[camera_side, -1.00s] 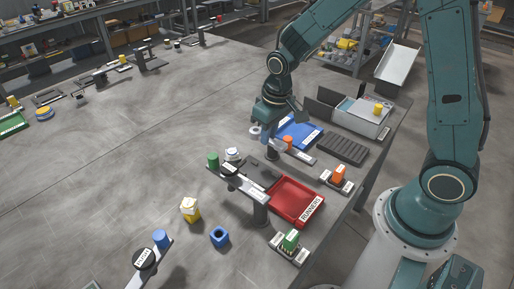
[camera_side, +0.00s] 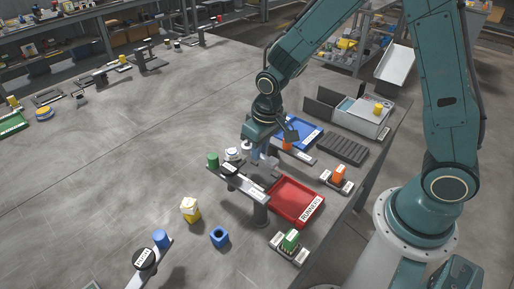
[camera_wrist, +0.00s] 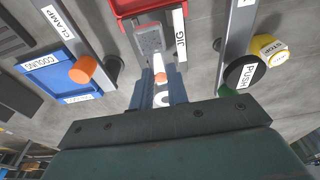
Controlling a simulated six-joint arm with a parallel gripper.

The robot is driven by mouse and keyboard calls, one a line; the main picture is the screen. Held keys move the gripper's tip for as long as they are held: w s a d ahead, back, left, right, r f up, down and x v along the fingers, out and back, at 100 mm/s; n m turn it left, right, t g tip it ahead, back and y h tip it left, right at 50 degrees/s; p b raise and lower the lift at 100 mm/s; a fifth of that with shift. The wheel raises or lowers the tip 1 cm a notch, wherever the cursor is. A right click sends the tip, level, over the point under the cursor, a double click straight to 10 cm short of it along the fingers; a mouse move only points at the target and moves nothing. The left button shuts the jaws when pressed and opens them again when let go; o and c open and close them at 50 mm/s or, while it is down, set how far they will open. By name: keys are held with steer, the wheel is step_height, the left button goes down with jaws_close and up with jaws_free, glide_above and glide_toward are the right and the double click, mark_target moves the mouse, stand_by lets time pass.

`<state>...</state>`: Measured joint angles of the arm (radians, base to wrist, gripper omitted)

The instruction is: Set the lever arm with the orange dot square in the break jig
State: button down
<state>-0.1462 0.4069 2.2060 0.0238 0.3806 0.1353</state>
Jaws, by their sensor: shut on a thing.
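My gripper (camera_wrist: 160,88) is shut on the lever arm (camera_wrist: 160,77), which shows between the two blue fingers as a small pale part with an orange mark. The break jig (camera_wrist: 150,38) lies just ahead of the fingertips in the wrist view, a grey block beside a white JIG label (camera_wrist: 181,38). The held part appears short of the jig block; I cannot tell its height or whether they touch. In the side view my gripper (camera_side: 262,158) is over the jig area, beside the red tray, and hides the part and most of the jig.
The red RUNNERS tray (camera_side: 316,217) stands beyond the jig. A clamp lever with an orange knob (camera_wrist: 83,69) and the blue COOLING tray (camera_wrist: 64,70) are on one side.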

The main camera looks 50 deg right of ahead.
mark_target(258, 175)
steer(key=shift+f, duration=2.75)
steer(key=shift+f, duration=0.55)
stand_by(1.0)
steer(key=c, duration=1)
jaws_free()
steer(key=shift+o, duration=0.2)
steer(key=shift+r, duration=0.15)
steer(key=shift+r, duration=3.85)
steer(key=shift+r, duration=0.15)
